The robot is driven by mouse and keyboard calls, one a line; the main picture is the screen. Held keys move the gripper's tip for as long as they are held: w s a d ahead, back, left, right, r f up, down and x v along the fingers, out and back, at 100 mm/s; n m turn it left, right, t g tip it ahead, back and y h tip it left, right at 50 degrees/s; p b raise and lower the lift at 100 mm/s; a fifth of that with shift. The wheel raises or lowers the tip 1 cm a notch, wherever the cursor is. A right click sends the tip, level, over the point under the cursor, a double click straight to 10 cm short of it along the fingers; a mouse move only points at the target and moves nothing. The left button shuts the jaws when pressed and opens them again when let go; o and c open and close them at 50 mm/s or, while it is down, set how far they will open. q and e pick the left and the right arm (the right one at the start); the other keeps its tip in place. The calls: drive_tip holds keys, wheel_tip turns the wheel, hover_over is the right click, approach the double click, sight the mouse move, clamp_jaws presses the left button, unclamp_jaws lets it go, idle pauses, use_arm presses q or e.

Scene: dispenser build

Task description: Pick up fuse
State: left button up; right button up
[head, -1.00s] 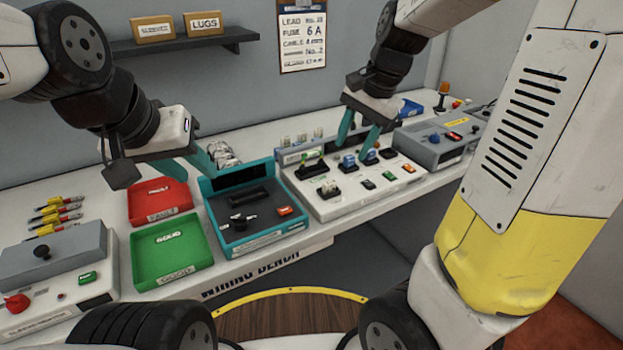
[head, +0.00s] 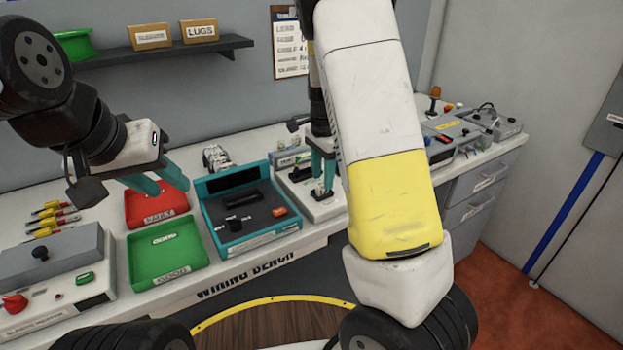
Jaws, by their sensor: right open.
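A white panel (head: 297,187) on the bench bears small fuse-like parts in holders. One holder with a green-marked part (head: 322,193) shows just below my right gripper (head: 323,179). The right gripper's teal fingers point down, parted, on either side of that spot; I cannot tell whether they touch the part. My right forearm hides the rest of the panel. My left gripper (head: 158,184) is open and empty, its teal fingers above the red tray.
A red tray (head: 135,222) and a green tray (head: 140,278) lie left of a teal tester (head: 222,238). A grey box (head: 437,152) stands right of my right forearm. A shelf (head: 170,52) hangs above.

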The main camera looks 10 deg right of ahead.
drive_tip(key=shift+f, duration=0.95)
drive_tip(key=shift+c, duration=0.2)
clamp_jaws()
drive_tip(key=shift+r, duration=0.1)
